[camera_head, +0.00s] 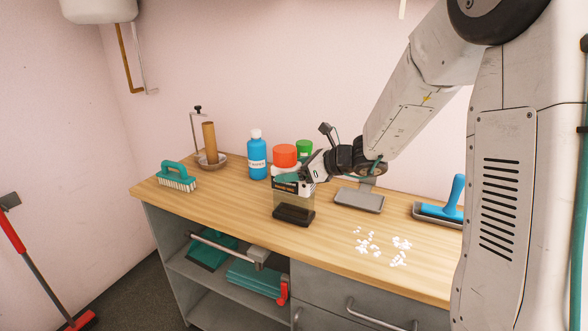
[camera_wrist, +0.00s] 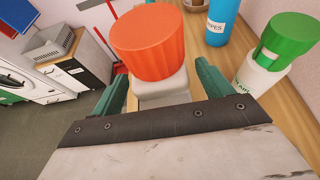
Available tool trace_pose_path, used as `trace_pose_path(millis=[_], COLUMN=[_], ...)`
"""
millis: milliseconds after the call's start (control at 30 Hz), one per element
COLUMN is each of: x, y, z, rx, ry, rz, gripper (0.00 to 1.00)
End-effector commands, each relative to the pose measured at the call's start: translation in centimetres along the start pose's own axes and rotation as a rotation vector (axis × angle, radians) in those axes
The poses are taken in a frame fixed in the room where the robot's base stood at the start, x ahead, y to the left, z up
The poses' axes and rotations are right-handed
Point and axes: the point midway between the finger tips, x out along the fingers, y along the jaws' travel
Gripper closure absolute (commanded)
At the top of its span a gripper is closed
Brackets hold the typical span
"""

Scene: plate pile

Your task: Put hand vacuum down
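The hand vacuum (camera_head: 293,214) is upright over the middle of the wooden counter, with a dark base, a see-through middle and a labelled upper part. Its base is at or very near the counter top; I cannot tell whether it touches. My gripper (camera_head: 303,178) is at its upper part, coming from the right. In the wrist view, the teal fingers of my gripper (camera_wrist: 165,92) stand on either side of a pale grey body (camera_wrist: 165,90), which seems to be the vacuum's top. The exact finger contact is hidden.
A brush (camera_head: 177,176) lies left. White scraps (camera_head: 397,250), a grey tray (camera_head: 360,201) and a blue-handled tool (camera_head: 455,195) are right. The counter's front left is clear.

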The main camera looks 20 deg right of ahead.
Motion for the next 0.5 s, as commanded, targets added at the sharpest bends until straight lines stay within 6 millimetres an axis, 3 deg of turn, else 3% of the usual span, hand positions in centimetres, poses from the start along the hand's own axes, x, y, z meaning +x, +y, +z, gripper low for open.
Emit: trace_pose_path(millis=[300,500], x=[-0.2,-3.5], y=[0.0,-0.1], z=[0.5,0.4], rx=[-0.002,-0.002], ry=[-0.001,-0.002], rz=[-0.001,-0.005], gripper=[0.22,0.22])
